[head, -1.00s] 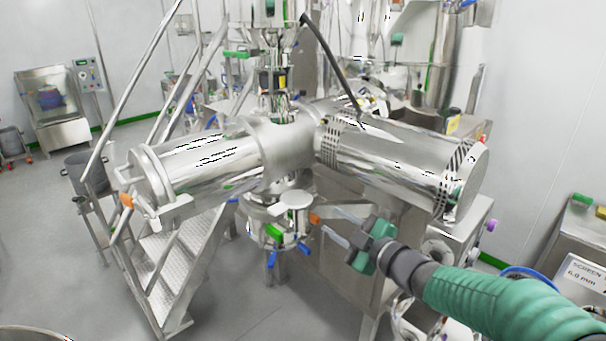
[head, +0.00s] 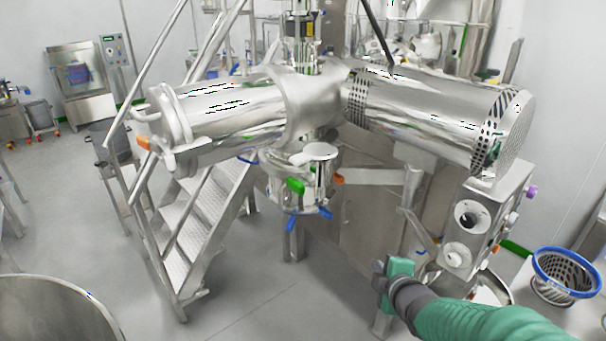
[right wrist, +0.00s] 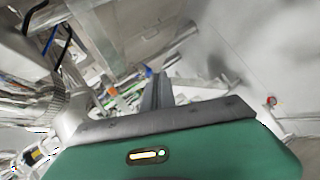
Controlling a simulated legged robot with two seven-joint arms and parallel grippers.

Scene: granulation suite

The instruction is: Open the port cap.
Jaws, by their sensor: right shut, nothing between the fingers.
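A round, flat, pale metal cap (head: 318,152) sits on top of a small port unit below the middle of the large steel machine in the head view. I take it to be the port cap; it looks closed. A green handle (head: 295,186) and blue handles (head: 291,221) stick out below it. My right gripper (head: 379,268) is to the right of the cap and lower in the picture, apart from it. In the right wrist view its grey fingers (right wrist: 157,92) are together and empty. The cap cannot be made out clearly in that view. My left gripper is not in view.
Metal steps (head: 203,215) stand left of the port. A horizontal steel cylinder (head: 435,118) extends right above my right arm. A control box with knobs (head: 480,220) and a blue-rimmed basket (head: 566,273) are at right. The floor at front centre is clear.

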